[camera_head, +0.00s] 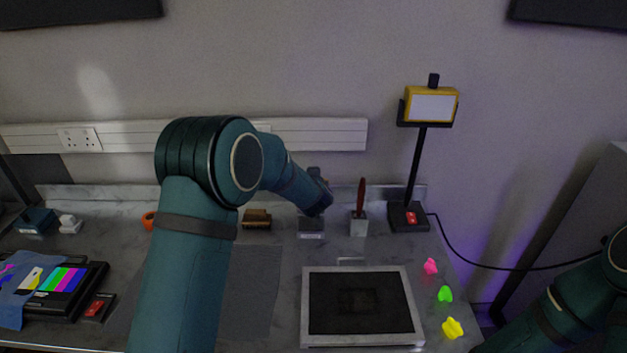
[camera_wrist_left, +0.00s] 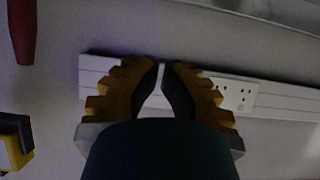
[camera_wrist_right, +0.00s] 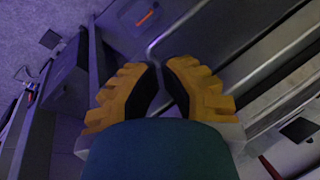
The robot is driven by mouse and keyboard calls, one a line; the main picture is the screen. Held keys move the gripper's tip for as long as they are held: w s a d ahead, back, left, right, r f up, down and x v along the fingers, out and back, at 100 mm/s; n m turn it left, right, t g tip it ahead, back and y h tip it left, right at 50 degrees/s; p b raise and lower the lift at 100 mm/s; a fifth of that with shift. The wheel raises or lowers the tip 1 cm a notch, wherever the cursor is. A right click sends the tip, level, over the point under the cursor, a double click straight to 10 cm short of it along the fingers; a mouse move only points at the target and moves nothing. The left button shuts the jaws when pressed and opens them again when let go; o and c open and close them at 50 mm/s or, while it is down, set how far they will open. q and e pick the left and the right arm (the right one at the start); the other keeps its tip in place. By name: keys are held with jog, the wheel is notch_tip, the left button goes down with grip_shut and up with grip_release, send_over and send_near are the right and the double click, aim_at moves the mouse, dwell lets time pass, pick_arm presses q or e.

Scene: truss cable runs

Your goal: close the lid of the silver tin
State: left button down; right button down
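A small grey tin-like box (camera_head: 311,229) stands at the back of the bench; I take it to be the silver tin. My left arm reaches over from the left, and its wrist hides the box's upper part, so how far the lid is open cannot be told. My left gripper (camera_wrist_left: 161,66) is at the back near the wall, its fingertips almost together with nothing visible between them. My right gripper (camera_wrist_right: 161,66) is away from the bench at the right, its fingertips also nearly together and empty.
A red-handled tool in a grey block (camera_head: 359,226) and a lamp stand (camera_head: 408,217) are right of the box. A brown brush-like block (camera_head: 257,219) is left. A silver-framed dark tray (camera_head: 311,340) lies in front, beside several bright clips (camera_head: 445,294). A wall trunking (camera_head: 320,134) runs behind.

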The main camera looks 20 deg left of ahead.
pick_arm(q)
jog(key=x, duration=1)
jog(key=shift+s+d+f, duration=0.2)
jog(key=shift+s+f, duration=0.45)
jog(key=shift+s, duration=0.1)
jog(key=shift+s+d+f, duration=0.2)
jog(key=shift+s+f, duration=0.45)
jog(key=shift+s, duration=0.1)
jog(key=shift+b, duration=0.3)
